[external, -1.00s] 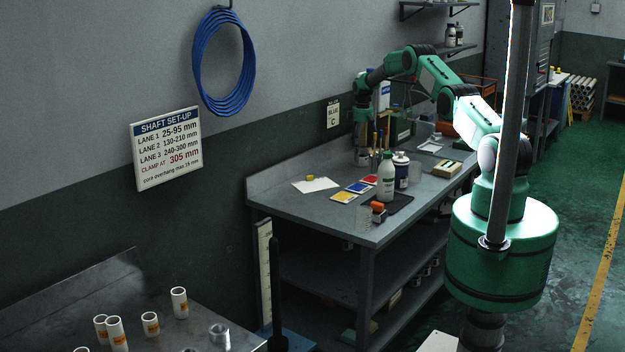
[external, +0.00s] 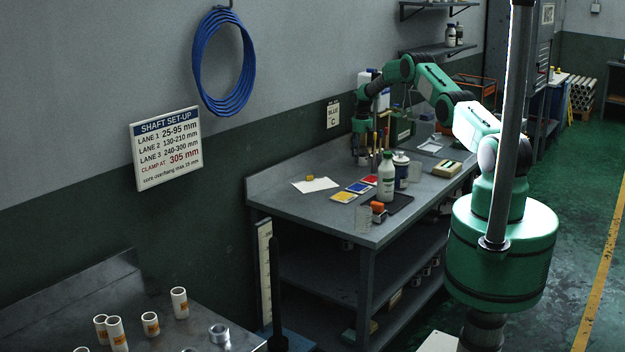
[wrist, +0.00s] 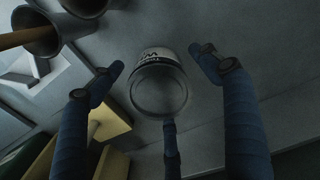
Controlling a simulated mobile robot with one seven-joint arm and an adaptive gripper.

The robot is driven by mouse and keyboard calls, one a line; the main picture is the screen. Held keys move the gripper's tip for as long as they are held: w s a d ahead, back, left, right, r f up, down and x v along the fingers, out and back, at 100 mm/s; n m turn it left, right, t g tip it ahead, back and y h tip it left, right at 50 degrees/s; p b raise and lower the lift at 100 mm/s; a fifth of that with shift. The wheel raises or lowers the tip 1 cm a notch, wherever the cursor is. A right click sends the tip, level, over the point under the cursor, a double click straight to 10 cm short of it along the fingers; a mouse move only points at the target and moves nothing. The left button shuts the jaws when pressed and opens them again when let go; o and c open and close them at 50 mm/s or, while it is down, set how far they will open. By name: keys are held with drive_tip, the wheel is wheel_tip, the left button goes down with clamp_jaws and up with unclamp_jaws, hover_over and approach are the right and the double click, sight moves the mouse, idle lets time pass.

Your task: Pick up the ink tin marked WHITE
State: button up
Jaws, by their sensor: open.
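In the wrist view a small round tin (wrist: 158,92) with a grey lid and a pale label stands on the grey bench top. Dark letters show on the label upside down, the first like a W; I cannot read the whole word. My gripper (wrist: 157,62) is open, with blue fingers on the left and right of the tin and a third finger below it in the picture. Gaps show between the side fingers and the tin. In the external view my gripper (external: 361,148) points down over the far back of the bench; the tin is not clear there.
Dark cups (wrist: 36,32), one with a wooden handle, stand close to the left finger. A yellowish block (wrist: 108,118) lies beside that finger. Bench to the tin's right is clear.

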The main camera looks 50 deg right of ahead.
sight(361, 150)
drive_tip(key=c, duration=1.5)
drive_tip(key=shift+r, duration=0.15)
drive_tip(key=shift+c, duration=0.2)
drive_tip(key=shift+r, duration=4.95)
